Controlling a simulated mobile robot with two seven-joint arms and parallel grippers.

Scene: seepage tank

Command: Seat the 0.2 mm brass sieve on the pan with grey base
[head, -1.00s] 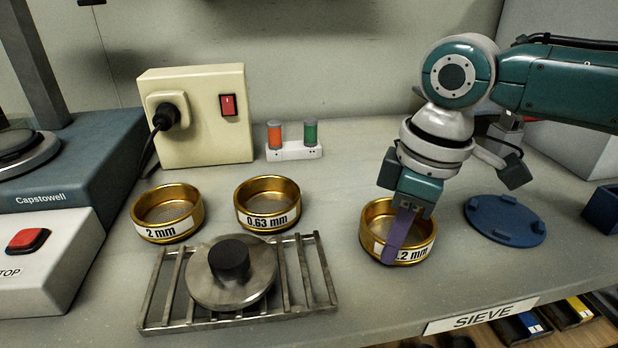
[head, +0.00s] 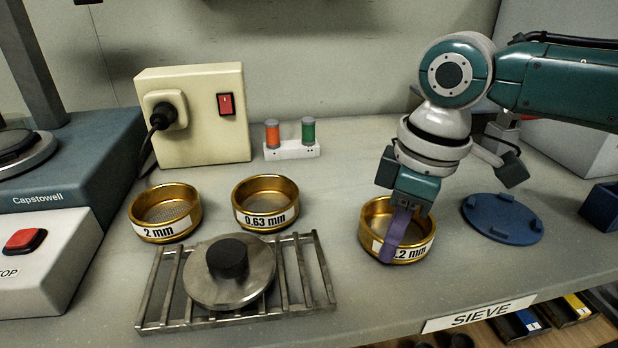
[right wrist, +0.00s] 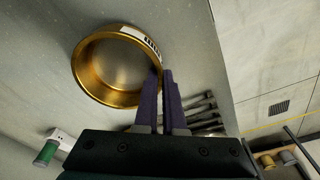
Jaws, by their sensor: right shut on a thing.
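The brass sieve (head: 413,251), with a label ending in ".2 mm", stands upright on the bench at the right of the middle in the head view. My right gripper (head: 395,240) points down at its near wall and is shut on it, the purple fingers covering part of the label. In the right wrist view the sieve's round rim (right wrist: 84,78) shows with the fingers (right wrist: 161,85) at its edge. I cannot make out a pan with a grey base in these frames. My left gripper is not in view.
Brass sieves marked 2 mm (head: 165,230) and 0.63 mm (head: 267,219) stand left. A steel lid with a black knob (head: 228,260) lies on a metal rack (head: 310,275). A blue disc (head: 502,219) lies right. A shaker (head: 50,200) fills the left side.

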